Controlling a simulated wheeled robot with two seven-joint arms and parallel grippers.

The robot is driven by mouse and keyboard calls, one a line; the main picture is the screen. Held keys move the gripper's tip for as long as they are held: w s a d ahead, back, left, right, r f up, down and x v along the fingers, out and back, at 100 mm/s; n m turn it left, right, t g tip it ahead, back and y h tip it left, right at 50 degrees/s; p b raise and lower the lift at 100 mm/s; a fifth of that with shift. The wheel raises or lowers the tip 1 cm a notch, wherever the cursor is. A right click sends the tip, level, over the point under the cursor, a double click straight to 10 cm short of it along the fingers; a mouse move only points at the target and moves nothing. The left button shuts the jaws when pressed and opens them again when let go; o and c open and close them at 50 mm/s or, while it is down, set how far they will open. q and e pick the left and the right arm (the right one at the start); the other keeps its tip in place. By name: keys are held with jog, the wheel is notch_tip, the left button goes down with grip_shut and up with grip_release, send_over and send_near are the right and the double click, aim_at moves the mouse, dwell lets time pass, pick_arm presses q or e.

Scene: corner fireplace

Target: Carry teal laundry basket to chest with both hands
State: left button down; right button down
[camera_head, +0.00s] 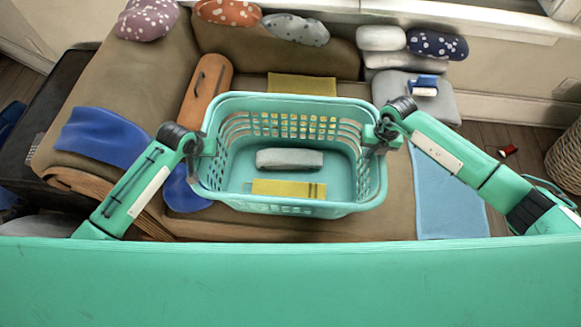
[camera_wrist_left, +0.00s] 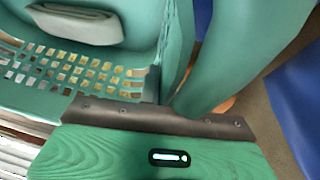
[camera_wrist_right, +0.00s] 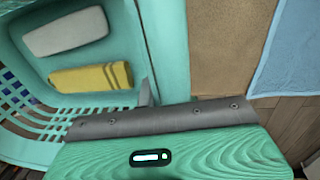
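The teal laundry basket (camera_head: 285,205) is upright in the middle of the head view, above or on the brown sofa; I cannot tell if it touches. A grey folded cloth (camera_head: 290,159) and a yellow folded cloth (camera_head: 288,189) lie inside it. My left gripper (camera_head: 204,146) is at the basket's left rim, and my right gripper (camera_head: 377,133) is at its right rim. Both wrist views show the basket wall (camera_wrist_left: 150,45) (camera_wrist_right: 165,50) running between the fingers, which look closed on it. The fingertips are mostly hidden. No chest is clearly identifiable.
The brown sofa (camera_head: 335,228) holds spotted cushions (camera_head: 230,12), a blue cloth (camera_head: 101,137) and an orange-brown board-like item (camera_head: 206,88). A light blue cloth (camera_head: 449,200) hangs at the right. A wicker basket (camera_head: 566,160) and small red item (camera_head: 508,150) are on the right floor.

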pick_arm(q)
jog(key=shift+r, duration=0.15)
pick_arm(e)
jog(key=shift+w+r, duration=0.1)
jog(key=shift+r, duration=0.05)
